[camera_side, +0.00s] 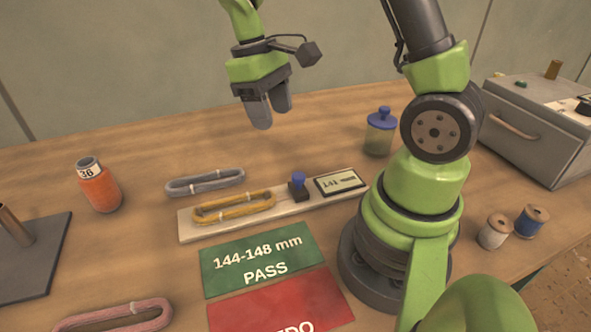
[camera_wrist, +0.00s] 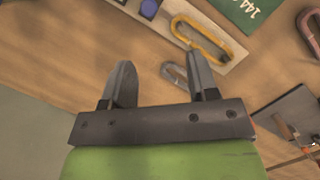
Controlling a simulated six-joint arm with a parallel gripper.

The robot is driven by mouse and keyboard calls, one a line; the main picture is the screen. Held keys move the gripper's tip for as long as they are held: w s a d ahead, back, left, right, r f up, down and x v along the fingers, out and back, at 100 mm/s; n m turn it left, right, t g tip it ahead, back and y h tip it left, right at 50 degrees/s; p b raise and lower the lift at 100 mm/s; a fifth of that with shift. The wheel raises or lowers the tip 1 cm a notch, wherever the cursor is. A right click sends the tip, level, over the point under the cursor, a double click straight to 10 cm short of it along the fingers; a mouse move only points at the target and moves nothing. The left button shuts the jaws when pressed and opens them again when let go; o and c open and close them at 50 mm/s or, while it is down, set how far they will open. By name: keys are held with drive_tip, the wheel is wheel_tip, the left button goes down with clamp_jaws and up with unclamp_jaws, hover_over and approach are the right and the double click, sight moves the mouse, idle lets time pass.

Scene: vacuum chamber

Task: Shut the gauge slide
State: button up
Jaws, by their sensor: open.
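The gauge is a pale board (camera_side: 190,228) on the table with a yellow yarn loop (camera_side: 235,207) lying on it. The gauge slide (camera_side: 298,187) is a dark block with a blue knob, just right of the loop. A display (camera_side: 340,183) on the board's right end reads 141, with its unit too small to tell. The wrist view shows the board (camera_wrist: 236,62), the yellow loop (camera_wrist: 200,38) and the slide with its blue knob (camera_wrist: 148,8) at the top. My gripper (camera_side: 270,115) is open and empty, raised above and behind the board. Its fingers also show in the wrist view (camera_wrist: 163,85).
A grey loop (camera_side: 205,182) lies behind the board. A green PASS mat (camera_side: 225,282) and a red mat (camera_side: 280,305) lie in front, with a pink loop (camera_side: 115,318) to the left. An orange bottle (camera_side: 100,190) and a blue-lidded jar (camera_side: 380,132) stand on the table.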

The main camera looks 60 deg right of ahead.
sight(298, 175)
drive_tip(key=shift+n+g, duration=0.3)
drive_tip(key=shift+g, duration=0.5)
drive_tip(key=x, duration=0.4)
drive_tip(key=w+d+x, duration=0.1)
drive_tip(key=x, duration=0.8)
drive_tip(key=shift+w+d+f, duration=0.1)
drive_tip(key=shift+d+f, duration=0.3)
drive_tip(key=shift+f, duration=0.25)
